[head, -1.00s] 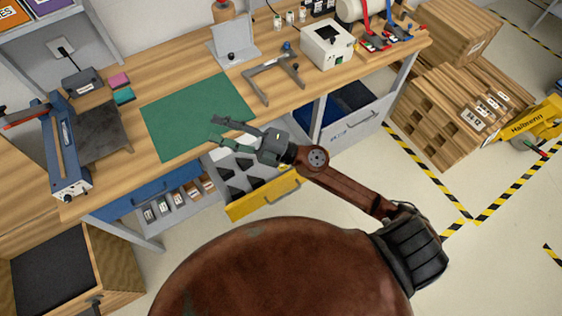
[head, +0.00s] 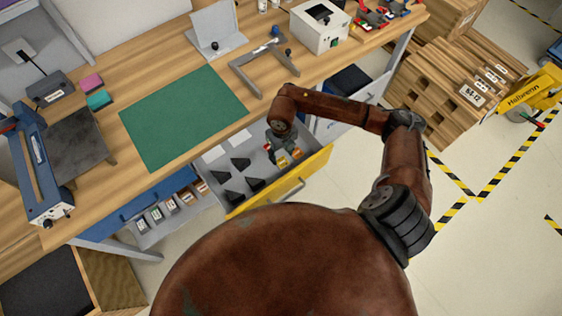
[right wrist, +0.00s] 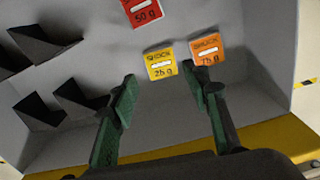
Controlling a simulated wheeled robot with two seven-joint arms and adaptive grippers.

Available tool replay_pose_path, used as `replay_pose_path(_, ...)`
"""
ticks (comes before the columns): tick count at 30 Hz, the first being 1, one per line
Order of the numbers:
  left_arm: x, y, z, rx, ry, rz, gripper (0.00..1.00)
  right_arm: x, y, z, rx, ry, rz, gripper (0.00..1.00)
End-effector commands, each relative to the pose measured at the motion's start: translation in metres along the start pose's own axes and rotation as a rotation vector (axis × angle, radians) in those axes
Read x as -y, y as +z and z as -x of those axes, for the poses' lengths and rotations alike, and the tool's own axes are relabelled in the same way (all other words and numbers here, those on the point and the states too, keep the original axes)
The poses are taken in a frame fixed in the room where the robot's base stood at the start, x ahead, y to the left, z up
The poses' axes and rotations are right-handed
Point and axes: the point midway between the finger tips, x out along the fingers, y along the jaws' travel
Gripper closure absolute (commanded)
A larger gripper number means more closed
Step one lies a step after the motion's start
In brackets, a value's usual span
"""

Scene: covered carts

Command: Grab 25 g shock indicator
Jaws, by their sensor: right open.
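The 25 g shock indicator (right wrist: 160,63) is a small yellow tag with a white window, lying in the open drawer in the right wrist view. It also shows as a small yellow patch in the head view (head: 283,161). My right gripper (right wrist: 159,78) is open, its green-padded fingers on either side of the tag's near edge. They look apart from it. In the head view my right gripper (head: 284,148) points down into the drawer. An orange 75 g tag (right wrist: 207,50) lies just right of the yellow one, close to the right fingertip. My left gripper is not in view.
A red 50 g tag (right wrist: 143,12) lies farther in. Several black wedges (right wrist: 45,43) stand at the left of the grey drawer. The yellow drawer front (head: 285,186) is on the near side. The workbench with a green mat (head: 185,115) is above the drawer.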

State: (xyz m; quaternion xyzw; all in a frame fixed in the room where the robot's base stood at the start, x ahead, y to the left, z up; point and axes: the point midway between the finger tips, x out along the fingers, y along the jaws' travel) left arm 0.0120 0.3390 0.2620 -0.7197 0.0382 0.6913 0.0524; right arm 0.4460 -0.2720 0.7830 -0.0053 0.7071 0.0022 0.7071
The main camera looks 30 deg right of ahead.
Motion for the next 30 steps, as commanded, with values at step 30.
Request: replay_pose_path(30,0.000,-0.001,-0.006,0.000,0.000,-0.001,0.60,0.000,0.004,-0.054,0.000,0.004,0.005,0.79)
